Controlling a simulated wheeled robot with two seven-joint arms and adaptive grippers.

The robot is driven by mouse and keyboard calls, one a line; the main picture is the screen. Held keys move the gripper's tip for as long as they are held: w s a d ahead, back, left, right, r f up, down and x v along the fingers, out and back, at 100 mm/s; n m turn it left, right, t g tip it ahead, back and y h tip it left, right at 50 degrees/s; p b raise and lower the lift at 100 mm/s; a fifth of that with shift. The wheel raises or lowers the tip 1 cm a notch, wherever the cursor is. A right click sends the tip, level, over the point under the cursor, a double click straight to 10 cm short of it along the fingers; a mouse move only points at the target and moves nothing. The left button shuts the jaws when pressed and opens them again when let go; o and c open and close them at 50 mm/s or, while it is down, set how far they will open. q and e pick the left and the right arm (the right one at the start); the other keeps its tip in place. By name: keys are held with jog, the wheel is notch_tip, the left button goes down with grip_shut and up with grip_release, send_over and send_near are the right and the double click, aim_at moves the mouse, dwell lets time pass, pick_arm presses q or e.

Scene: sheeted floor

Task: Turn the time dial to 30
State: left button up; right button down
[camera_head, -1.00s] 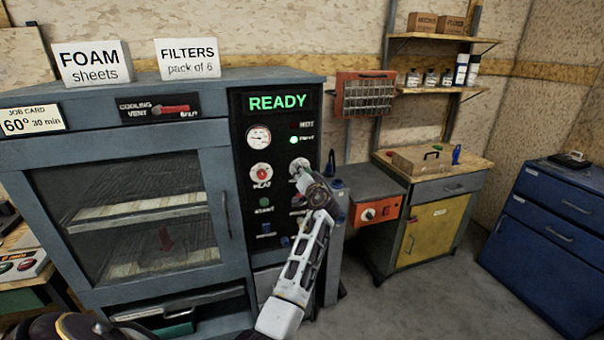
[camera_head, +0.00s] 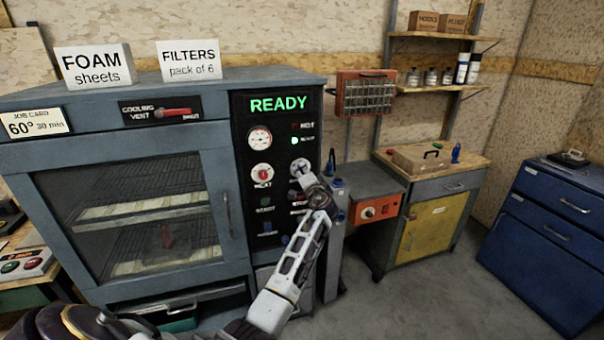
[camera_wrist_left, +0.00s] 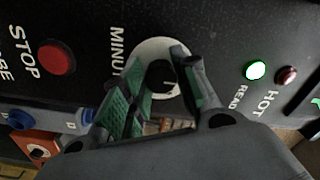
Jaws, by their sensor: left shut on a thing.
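The time dial (camera_wrist_left: 161,76) is a black knob on a pale round plate on the oven's black control panel. The lettering beside it is partly hidden and reads "MINU". A short white mark shows on the knob. My left gripper (camera_wrist_left: 168,84) is shut on the dial, with green-padded fingers on either side of it. In the head view my left gripper (camera_head: 308,182) is at the right column of the panel (camera_head: 276,105) and covers part of the dial (camera_head: 298,167). The number the dial points to cannot be read. My right gripper is not in view.
The oven display (camera_head: 278,105) reads READY, and the job card (camera_head: 35,123) reads 60° 30 min. A heat dial (camera_head: 262,171) is left of my gripper. The red STOP button (camera_wrist_left: 56,58) is close by. A grey bench (camera_head: 365,182) stands right of the oven.

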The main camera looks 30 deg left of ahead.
pick_arm(q)
jog(key=shift+d, duration=0.1)
jog(key=o, duration=1)
jog(key=shift+w, duration=0.1)
jog(key=v, duration=1.2)
